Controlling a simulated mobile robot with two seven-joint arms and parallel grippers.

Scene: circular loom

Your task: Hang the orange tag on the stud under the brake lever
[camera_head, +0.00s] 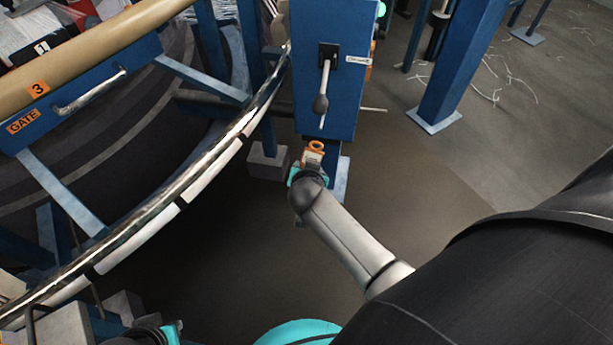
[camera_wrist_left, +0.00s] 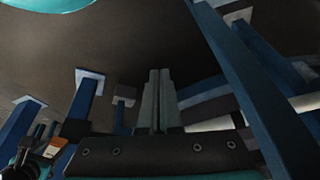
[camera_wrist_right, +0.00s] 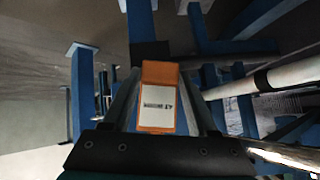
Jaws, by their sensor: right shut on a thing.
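The orange tag (camera_head: 316,147) has a ring at its top and a white label. My right gripper (camera_head: 312,166) is shut on it, just below the blue post (camera_head: 343,118) in the head view. The right wrist view shows the tag (camera_wrist_right: 158,72) between the fingers. The brake lever (camera_head: 322,88) hangs from a black plate on the post, with a dark knob; the tag is below it, apart from it. A short pale piece (camera_head: 321,121) shows under the knob; I cannot tell whether it is the stud. My left gripper (camera_wrist_left: 157,100) has its fingers together, empty.
The loom's curved metal rail (camera_head: 205,155) sweeps across the left. A blue gate beam (camera_head: 85,95) with a handle is at the upper left. Another blue column (camera_head: 460,65) stands to the right. A thin rod (camera_head: 374,109) sticks out right of the post. Open floor lies right of the post.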

